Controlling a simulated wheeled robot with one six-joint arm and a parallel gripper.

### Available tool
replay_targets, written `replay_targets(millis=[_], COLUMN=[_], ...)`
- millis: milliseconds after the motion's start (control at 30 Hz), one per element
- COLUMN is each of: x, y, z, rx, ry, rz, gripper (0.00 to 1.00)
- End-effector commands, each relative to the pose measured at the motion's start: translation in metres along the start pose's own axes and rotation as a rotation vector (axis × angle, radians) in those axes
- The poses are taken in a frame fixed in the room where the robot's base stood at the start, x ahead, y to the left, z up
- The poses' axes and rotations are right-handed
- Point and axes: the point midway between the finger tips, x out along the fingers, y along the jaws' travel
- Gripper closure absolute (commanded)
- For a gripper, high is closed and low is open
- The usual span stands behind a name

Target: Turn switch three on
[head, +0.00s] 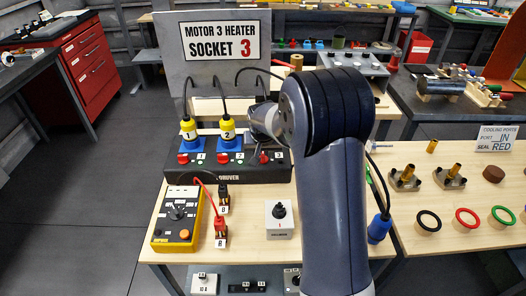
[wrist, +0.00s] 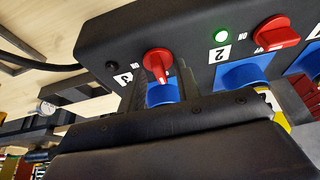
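The black driver box (head: 228,173) stands on the wooden bench with red switches along its front. Switch three (wrist: 157,62) is a red knob beside the label 3 in the wrist view; its handle points toward my gripper. The small lamp beside it (wrist: 110,65) looks dark. Switch two (wrist: 277,33) is turned another way, beside a lit green lamp (wrist: 221,36). My gripper (wrist: 162,88) is at switch three, its dark fingers apart on either side of the handle's tip. Contact cannot be told. A blue part (wrist: 163,95) shows between the fingers. My arm hides socket three in the head view.
Yellow plugs 1 (head: 188,129) and 2 (head: 227,129) stand in blue sockets left of my gripper. A yellow meter (head: 178,218) and a grey knob box (head: 280,219) sit in front.

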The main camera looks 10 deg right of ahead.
Motion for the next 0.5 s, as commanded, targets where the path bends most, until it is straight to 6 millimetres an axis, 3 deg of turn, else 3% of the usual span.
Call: replay_targets(millis=[233, 500], x=[0.0005, 0.0002], y=[0.0001, 0.0000], z=[-0.0003, -0.0003], rx=[0.000, 0.000], ry=[0.001, 0.001], rz=[0.000, 0.000], gripper=[0.68, 0.90])
